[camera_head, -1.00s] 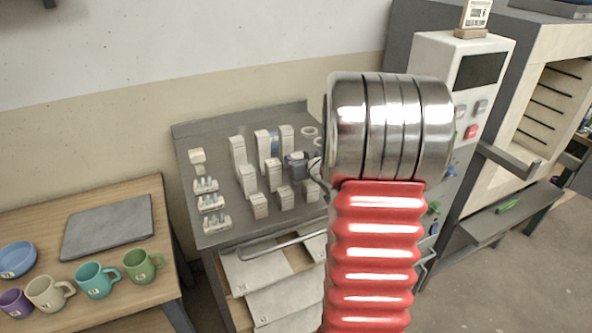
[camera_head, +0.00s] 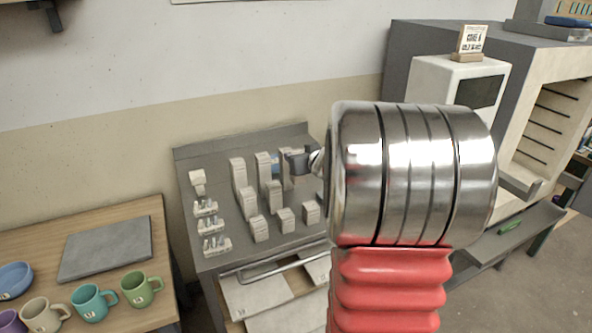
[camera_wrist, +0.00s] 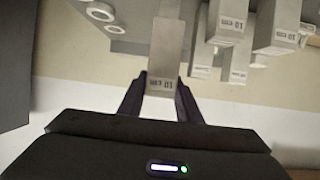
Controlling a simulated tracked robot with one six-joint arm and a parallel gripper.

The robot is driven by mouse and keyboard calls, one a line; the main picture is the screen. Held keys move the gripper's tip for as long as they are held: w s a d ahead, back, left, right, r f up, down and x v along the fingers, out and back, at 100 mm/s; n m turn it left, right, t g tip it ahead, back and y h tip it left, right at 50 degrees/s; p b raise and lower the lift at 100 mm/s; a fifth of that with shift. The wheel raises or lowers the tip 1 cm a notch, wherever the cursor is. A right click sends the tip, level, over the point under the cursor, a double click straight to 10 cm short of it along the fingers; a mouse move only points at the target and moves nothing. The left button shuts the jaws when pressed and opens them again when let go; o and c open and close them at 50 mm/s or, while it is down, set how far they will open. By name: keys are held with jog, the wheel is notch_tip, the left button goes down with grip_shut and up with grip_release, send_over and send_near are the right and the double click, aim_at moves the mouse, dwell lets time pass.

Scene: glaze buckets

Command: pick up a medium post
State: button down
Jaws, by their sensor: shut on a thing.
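My gripper (camera_wrist: 160,100) is shut on a pale grey rectangular post (camera_wrist: 166,50). The post's printed end label, which seems to read 10 cm, faces the wrist camera between the fingers. In the head view my gripper (camera_head: 297,160) is at the right side of the post group, in front of the right tall post (camera_head: 288,180), and the held post cannot be made out clearly. Other posts stand in rows on the grey table: tall ones (camera_head: 238,172) at the back, medium ones (camera_head: 273,193) in the middle, short ones (camera_head: 258,229) in front.
Stilts (camera_head: 213,246) stand left of the posts on the grey table (camera_head: 190,150). White rings (camera_wrist: 101,11) show in the wrist view. A wooden table with mugs (camera_head: 140,290) is at left, a kiln (camera_head: 570,90) at right. My arm hides the table's right side.

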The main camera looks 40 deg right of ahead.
jog(key=shift+r, duration=0.7)
jog(key=shift+s, duration=0.1)
